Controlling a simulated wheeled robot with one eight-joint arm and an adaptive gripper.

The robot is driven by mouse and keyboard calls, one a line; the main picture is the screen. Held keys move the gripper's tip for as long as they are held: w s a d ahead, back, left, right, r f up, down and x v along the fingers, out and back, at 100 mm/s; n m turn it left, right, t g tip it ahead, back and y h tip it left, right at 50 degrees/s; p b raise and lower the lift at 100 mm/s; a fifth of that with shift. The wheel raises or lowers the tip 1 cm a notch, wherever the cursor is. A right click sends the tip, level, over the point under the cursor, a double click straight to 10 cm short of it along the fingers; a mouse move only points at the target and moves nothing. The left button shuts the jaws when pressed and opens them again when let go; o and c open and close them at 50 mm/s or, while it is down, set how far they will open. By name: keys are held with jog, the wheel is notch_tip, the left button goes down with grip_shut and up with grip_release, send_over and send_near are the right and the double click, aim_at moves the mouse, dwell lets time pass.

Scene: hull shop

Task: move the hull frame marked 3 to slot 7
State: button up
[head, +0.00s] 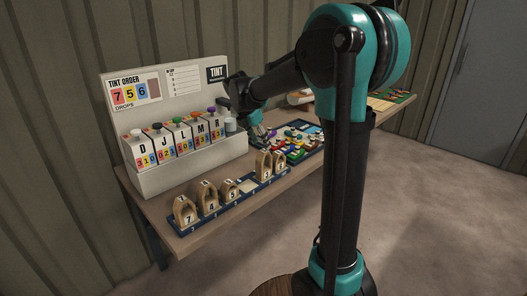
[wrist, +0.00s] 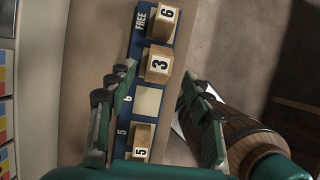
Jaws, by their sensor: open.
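The hull frame marked 3 (wrist: 157,64) is a wooden arch standing in the blue rack, between the frame marked 6 (wrist: 163,22) and a bare pale slot pad (wrist: 148,101) labelled 6. In the head view, frame 3 (head: 264,164) stands near the rack's right end. No slot label 7 can be read. My gripper (wrist: 157,76) is open and empty, its fingers spread on either side of the rack around frame 3 and the bare pad, apart from them. In the head view my gripper (head: 257,130) is above and behind the rack.
Frames marked 7 (head: 185,211), 4 (head: 208,199) and 5 (head: 231,189) stand further left in the rack (head: 222,209). The word FREE shows beside frame 6. A tint dispenser (head: 172,186) stands behind, left. A tray of coloured parts (head: 297,140) lies to the right.

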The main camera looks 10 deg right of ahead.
jog(key=s+d+f+m+y, duration=0.1)
jog(key=s+d+f+m, duration=0.1)
jog(key=s+f+m, duration=0.3)
jog(key=s+d+f+m+t+y, duration=0.1)
jog(key=s+d+f+m, duration=0.1)
jog(key=s+f+m, duration=0.4)
jog(key=s+d+f+m+y, duration=0.1)
jog(key=s+d+f+m, duration=0.2)
jog(key=s+m, duration=1.1)
jog(key=s+f, duration=0.3)
jog(key=shift+s+y, duration=0.15)
jog(key=shift+y, duration=0.25)
